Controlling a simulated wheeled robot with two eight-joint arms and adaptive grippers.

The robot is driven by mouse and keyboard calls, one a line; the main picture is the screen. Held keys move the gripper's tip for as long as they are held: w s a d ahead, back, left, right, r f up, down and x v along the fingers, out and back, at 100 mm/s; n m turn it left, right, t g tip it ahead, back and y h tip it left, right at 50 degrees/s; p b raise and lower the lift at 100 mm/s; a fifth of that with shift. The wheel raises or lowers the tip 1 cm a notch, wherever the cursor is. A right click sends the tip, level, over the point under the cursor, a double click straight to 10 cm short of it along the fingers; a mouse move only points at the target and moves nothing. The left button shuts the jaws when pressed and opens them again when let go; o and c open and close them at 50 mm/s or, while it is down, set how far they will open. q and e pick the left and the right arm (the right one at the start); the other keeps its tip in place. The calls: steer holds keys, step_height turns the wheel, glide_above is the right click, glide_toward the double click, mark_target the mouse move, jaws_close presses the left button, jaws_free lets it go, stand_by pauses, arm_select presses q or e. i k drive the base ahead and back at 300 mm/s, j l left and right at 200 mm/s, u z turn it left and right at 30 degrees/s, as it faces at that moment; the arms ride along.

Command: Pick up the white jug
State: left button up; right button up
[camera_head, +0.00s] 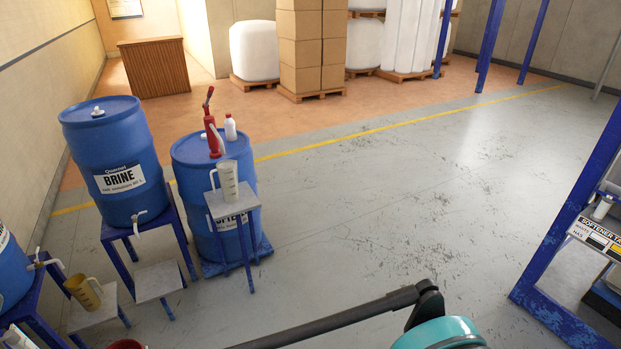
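The white jug (228,178), a pale measuring jug with a handle on its left side, stands upright on a small grey-topped stool (238,204) with blue legs. The stool is in front of a blue drum (201,165) labelled as softener, partly hidden by stool and jug. Nothing touches the jug apart from the stool top. Neither of my grippers can be made out in the head view.
A yellowish jug (83,292) stands on a low stand at lower left. A blue BRINE drum (115,150) sits on a blue stand. A red hand pump (212,135) and white bottle (230,128) top the softener drum. A teal-and-black object (440,333) fills the bottom centre. Middle floor is clear.

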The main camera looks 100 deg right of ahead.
mark_target(225, 183)
steer(key=z, duration=2.75)
steer(key=i+l+u, duration=0.1)
steer(key=u, duration=0.35)
steer(key=i+l+u, duration=0.25)
steer(key=u, duration=0.2)
steer(key=i+l+u, duration=0.1)
steer(key=l, duration=0.25)
steer(key=i+l+u, duration=0.1)
steer(key=i+l, duration=0.2)
steer(key=i+l+u, duration=0.1)
steer(key=l, duration=0.3)
steer(key=i+l+u, duration=0.1)
steer(key=i+l, duration=0.2)
steer(key=i+l+u, duration=0.15)
steer(key=l, duration=0.3)
steer(key=i+l+u, duration=0.1)
steer(key=l, duration=0.3)
steer(key=i+l, duration=0.15)
steer(key=l, duration=0.2)
steer(key=i+l, duration=0.1)
steer(key=l, duration=0.3)
steer(key=i+l, duration=0.15)
steer(key=l, duration=0.2)
steer(key=i+l, duration=0.15)
steer(key=l, duration=0.2)
steer(key=i+l, duration=0.1)
steer(key=l, duration=0.3)
